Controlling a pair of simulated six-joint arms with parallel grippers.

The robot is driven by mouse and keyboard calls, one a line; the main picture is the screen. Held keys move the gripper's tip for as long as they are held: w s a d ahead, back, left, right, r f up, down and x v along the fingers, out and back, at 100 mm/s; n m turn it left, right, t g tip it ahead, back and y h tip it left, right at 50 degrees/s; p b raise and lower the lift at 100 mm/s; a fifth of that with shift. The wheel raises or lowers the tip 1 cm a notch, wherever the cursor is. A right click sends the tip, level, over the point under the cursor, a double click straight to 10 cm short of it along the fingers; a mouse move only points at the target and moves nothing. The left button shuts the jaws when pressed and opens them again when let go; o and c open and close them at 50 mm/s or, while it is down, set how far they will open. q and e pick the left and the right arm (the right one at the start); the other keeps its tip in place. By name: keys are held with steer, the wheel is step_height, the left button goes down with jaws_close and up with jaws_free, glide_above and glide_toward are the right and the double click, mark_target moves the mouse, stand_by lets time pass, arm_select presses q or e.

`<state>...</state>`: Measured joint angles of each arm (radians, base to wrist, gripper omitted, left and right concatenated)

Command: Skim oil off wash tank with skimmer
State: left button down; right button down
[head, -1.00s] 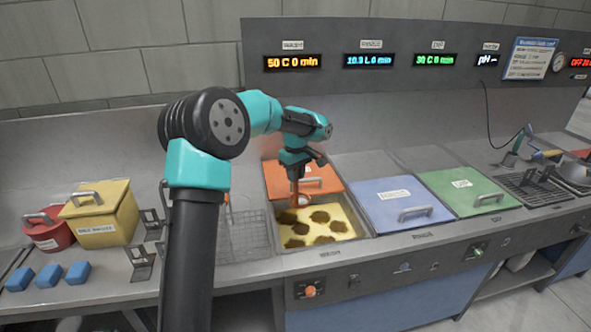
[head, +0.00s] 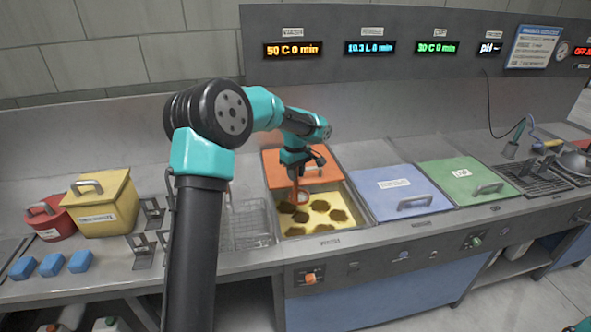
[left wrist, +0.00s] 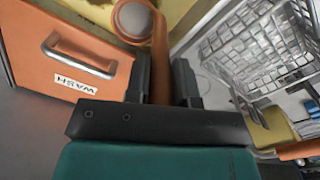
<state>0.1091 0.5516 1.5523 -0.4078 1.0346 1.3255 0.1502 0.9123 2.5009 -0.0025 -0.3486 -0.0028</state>
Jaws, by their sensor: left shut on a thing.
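My left gripper (head: 296,172) is shut on the orange handle of the skimmer (head: 294,193) and holds it upright over the back left of the wash tank (head: 348,231). In the left wrist view the skimmer's orange handle (left wrist: 160,60) stands between the fingers, with its round grey head (left wrist: 132,18) beyond. Whether the head touches the liquid is unclear. Several brown oil patches (head: 319,205) lie on the tank's yellow liquid. The orange wash lid (head: 315,170) lies behind the liquid opening. My right gripper is not in view.
A wire basket (head: 250,225) stands just left of the tank. Blue (head: 400,190) and green (head: 463,181) lids cover the tanks to the right. A yellow box (head: 100,205), a red pot (head: 50,218) and blue blocks (head: 51,264) stand at the left.

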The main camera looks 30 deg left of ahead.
mark_target(295, 194)
arm_select(q)
steer(key=shift+f, duration=4.65)
steer(key=shift+a, duration=0.1)
steer(key=shift+s+a, duration=0.25)
steer(key=shift+a, duration=0.75)
steer(key=shift+s+a, duration=0.2)
steer(key=shift+a, duration=0.75)
steer(key=shift+w+d, duration=1.55)
steer(key=shift+d, duration=0.05)
